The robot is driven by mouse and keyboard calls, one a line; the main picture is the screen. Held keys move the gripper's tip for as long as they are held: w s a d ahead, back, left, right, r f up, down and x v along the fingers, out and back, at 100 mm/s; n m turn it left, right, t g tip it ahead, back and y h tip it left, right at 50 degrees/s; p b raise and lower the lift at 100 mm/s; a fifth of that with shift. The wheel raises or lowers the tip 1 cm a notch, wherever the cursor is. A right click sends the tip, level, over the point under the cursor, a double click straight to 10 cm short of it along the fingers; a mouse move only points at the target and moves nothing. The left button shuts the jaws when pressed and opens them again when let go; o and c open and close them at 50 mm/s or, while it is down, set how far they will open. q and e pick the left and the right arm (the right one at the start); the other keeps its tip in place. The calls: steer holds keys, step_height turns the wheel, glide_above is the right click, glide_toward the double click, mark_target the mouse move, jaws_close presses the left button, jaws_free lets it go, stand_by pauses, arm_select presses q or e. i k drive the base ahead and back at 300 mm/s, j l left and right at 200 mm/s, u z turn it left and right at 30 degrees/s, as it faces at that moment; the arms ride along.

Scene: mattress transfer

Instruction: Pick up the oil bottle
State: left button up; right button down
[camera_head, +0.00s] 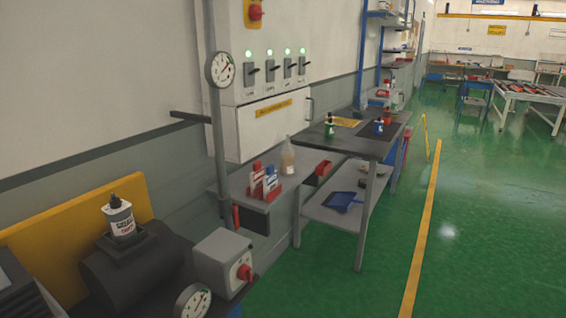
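A white bottle (119,219) with a black cap and a dark and red printed label stands upright on top of the dark machine (150,268) at the lower left. A clear bottle (287,158) with amber contents stands on the grey shelf farther back. I cannot read any label well enough to say which of the bottles is the oil bottle. Neither of my grippers shows in the head view.
Red and blue-capped bottles sit in a red holder (264,191). Small green (329,126) and blue (378,126) bottles stand on the dark-topped table (352,143). A grey box (222,262) and gauges (193,301) flank the machine.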

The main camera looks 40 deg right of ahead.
mark_target(288, 153)
steer(key=i+l+u, duration=0.1)
steer(key=l, duration=0.4)
steer(key=i+l+u, duration=0.1)
steer(key=l, duration=0.45)
steer(key=i+l+u, duration=0.1)
steer(key=l, duration=0.45)
steer(key=i+l, duration=0.2)
steer(key=l, duration=0.35)
steer(key=u, duration=0.05)
